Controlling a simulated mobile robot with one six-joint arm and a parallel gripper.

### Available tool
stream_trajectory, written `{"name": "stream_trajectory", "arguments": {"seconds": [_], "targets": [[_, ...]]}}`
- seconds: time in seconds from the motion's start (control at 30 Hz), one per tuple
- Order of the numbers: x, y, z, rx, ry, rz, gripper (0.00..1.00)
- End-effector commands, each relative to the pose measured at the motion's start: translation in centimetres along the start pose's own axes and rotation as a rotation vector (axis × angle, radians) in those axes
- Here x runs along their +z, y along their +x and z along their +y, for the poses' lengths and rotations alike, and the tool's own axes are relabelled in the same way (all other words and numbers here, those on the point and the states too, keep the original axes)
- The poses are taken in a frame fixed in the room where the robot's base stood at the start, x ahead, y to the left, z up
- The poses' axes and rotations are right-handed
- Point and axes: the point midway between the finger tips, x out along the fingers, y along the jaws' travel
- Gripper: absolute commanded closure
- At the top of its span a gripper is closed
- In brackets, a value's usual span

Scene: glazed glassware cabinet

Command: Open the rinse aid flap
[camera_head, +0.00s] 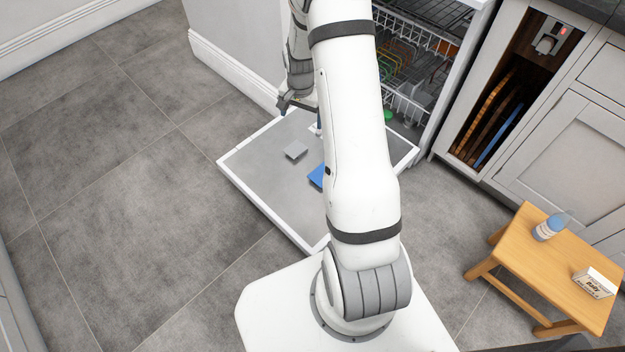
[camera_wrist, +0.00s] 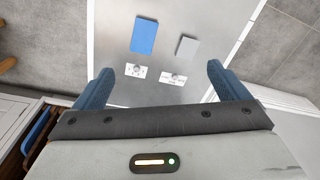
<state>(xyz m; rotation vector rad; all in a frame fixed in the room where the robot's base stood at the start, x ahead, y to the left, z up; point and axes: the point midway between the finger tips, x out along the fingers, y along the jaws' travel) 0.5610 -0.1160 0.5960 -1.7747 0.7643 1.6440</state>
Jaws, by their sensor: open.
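The dishwasher door (camera_head: 250,160) is folded down and shows its grey inner face. A blue flap (camera_head: 317,177) and a smaller grey flap (camera_head: 296,150) lie on it, apart from each other. The wrist view shows the blue flap (camera_wrist: 144,37) at left and the grey flap (camera_wrist: 187,48) at right, with small white marked plates (camera_wrist: 135,71) (camera_wrist: 173,77) below them. I cannot read which is the rinse aid flap. My gripper (camera_head: 300,104) is over the door near its far left edge. Its blue fingers (camera_wrist: 158,84) are wide apart and hold nothing.
The dishwasher's loaded racks (camera_head: 410,60) are behind my arm. A wooden stool (camera_head: 540,268) at right bears a blue-and-white bottle (camera_head: 550,227) and a small box (camera_head: 594,283). A cabinet niche (camera_head: 515,85) holds boards. The tiled floor at left is clear.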

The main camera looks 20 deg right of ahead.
Motion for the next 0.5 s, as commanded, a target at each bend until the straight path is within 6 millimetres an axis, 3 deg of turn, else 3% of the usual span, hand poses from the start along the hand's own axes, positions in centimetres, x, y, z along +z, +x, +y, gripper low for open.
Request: {"name": "stream_trajectory", "arguments": {"seconds": [0.03,0.2,0.33,0.5], "targets": [[-0.6,5.4,0.5,0.012,0.046,-0.014,0.05],[-2.1,17.4,1.9,0.032,0.201,-0.034,0.05],[-2.4,24.1,3.1,0.043,0.289,-0.043,0.05],[-2.5,28.6,4.2,0.051,0.354,-0.048,0.05]]}}
